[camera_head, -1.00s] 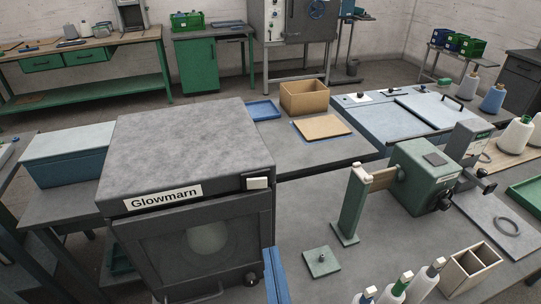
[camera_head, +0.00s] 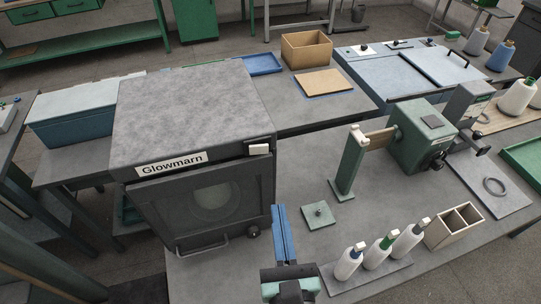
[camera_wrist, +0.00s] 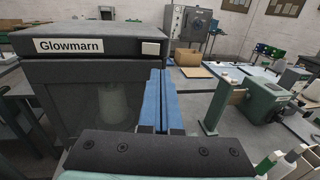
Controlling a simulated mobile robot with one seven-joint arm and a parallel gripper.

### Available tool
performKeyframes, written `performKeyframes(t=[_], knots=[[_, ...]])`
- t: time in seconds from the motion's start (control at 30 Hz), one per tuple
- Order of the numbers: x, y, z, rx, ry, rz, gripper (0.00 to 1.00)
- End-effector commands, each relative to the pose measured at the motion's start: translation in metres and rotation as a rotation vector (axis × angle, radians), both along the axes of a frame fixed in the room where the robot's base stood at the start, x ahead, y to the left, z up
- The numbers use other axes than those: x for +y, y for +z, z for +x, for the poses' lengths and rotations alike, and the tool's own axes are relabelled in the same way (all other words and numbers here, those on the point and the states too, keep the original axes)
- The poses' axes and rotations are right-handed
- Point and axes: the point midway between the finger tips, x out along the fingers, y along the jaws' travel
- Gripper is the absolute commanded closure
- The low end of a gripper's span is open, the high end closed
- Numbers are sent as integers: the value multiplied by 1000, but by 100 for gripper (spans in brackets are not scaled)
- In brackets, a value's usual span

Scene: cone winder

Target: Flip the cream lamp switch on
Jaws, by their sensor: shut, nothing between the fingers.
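The cream lamp switch (camera_head: 259,149) is a small pale rectangle at the front top right corner of the dark grey Glowmarn cabinet (camera_head: 195,113). It also shows in the wrist view (camera_wrist: 151,48), unobstructed. I cannot tell which way it is set. A pale rounded shape shows dimly behind the cabinet's window (camera_head: 212,196). My gripper (camera_head: 279,208) has two long blue fingers lying side by side, shut and empty. Its fingertips are in front of the cabinet's right side, lower than the switch in the picture and apart from it. In the wrist view the fingertips (camera_wrist: 160,72) appear just below and right of the switch.
A green winder (camera_head: 421,135) and its upright post (camera_head: 346,172) stand on the bench to the right. A small green plate (camera_head: 319,215) lies right of my gripper.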

Motion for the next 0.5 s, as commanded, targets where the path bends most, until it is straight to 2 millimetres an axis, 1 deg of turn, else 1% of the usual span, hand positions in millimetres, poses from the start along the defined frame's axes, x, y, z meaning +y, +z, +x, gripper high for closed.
performKeyframes(t=[0.1,0.5], knots=[[3,5,17,-3,2,-1,100],[11,4,86,-3,2,-1,100]])
